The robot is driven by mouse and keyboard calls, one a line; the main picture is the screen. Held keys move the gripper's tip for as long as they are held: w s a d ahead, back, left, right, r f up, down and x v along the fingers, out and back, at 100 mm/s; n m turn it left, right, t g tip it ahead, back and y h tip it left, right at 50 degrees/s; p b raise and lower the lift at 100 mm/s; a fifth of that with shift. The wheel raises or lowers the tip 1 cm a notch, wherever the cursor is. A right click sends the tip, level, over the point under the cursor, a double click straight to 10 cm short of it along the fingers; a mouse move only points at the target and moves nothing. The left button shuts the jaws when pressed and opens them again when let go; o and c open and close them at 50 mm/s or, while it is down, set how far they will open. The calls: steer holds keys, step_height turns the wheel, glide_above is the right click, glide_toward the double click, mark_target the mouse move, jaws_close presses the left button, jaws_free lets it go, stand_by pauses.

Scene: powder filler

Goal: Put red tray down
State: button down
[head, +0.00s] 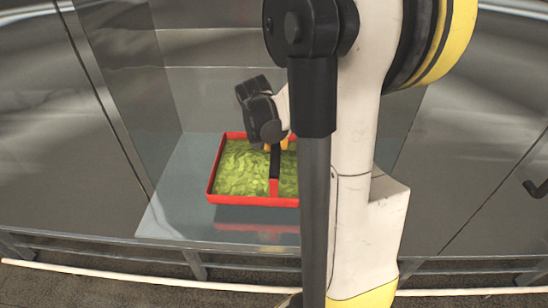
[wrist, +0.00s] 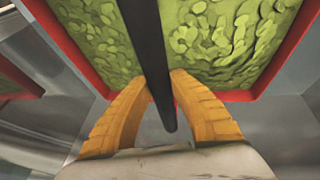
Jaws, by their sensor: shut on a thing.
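The red tray (head: 214,175) is a shallow rectangle filled with green leaf-like pieces and has a dark bar handle across its middle. In the head view it is inside a grey metal bay, over the bay's floor, with a red reflection below its front edge. I cannot tell whether it touches the floor. My gripper (head: 277,145) is at the tray's handle. In the wrist view the yellow fingers of my gripper (wrist: 158,100) close on the dark handle (wrist: 145,40), with the red tray rim (wrist: 75,62) beyond. My arm hides the tray's right end.
The grey bay floor (head: 170,205) has bare room left of and in front of the tray. A glassy side panel (head: 125,90) stands at the left and a back wall (head: 210,80) behind. A rail (head: 110,258) runs along the front. A dark handle (head: 536,188) is at the far right.

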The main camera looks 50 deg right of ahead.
steer(key=shift+w+a+f, duration=0.1)
steer(key=shift+w, duration=0.1)
steer(key=shift+f+b, duration=0.75)
steer(key=shift+f, duration=1.2)
steer(key=shift+f, duration=0.1)
steer(key=shift+f, duration=0.15)
steer(key=c, duration=1.3)
jaws_free()
